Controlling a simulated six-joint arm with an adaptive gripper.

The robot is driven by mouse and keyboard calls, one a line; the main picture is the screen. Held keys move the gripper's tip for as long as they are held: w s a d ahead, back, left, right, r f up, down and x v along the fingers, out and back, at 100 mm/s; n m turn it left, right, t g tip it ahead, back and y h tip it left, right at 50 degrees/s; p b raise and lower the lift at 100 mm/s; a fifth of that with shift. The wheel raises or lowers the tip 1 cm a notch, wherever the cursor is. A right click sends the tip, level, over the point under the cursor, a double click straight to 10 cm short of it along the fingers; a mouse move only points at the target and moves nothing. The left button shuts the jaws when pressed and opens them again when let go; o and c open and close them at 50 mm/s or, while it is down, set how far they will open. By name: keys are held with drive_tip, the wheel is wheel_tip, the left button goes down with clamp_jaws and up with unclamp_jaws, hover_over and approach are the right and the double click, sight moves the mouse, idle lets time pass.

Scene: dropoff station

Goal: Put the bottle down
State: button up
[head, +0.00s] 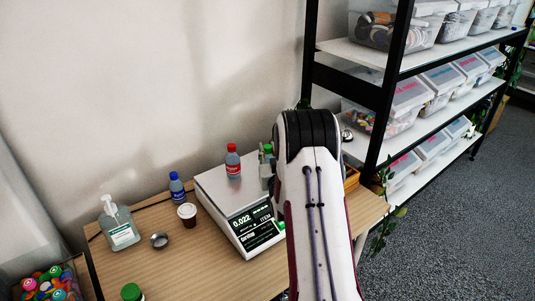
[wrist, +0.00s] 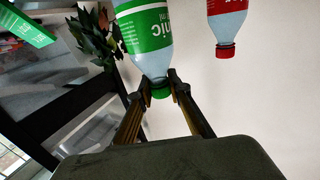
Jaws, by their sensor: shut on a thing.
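My gripper (wrist: 159,86) is shut on a clear bottle with a green label (wrist: 148,30), holding it at the green cap and neck. The wrist view is upside down, so the cap points down there. In the head view my arm hides most of this bottle; its green cap and upper side (head: 267,157) show at the arm's left edge, over the right part of the white scale (head: 217,201). Whether its base touches the scale is hidden.
A red-capped bottle (head: 233,161) stands on the scale, left of the held one; it also shows in the wrist view (wrist: 227,22). On the wooden table (head: 185,262) are a blue bottle (head: 177,188), a cup (head: 187,215) and a pump bottle (head: 118,225). A shelf rack (head: 383,100) stands right.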

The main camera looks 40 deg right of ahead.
drive_tip(key=shift+f, duration=0.7)
drive_tip(key=shift+f, duration=0.15)
drive_tip(key=o, duration=0.8)
drive_tip(key=shift+s, duration=0.15)
drive_tip(key=v, duration=1.1)
drive_tip(key=shift+s+a, duration=0.2)
drive_tip(key=shift+s, duration=0.15)
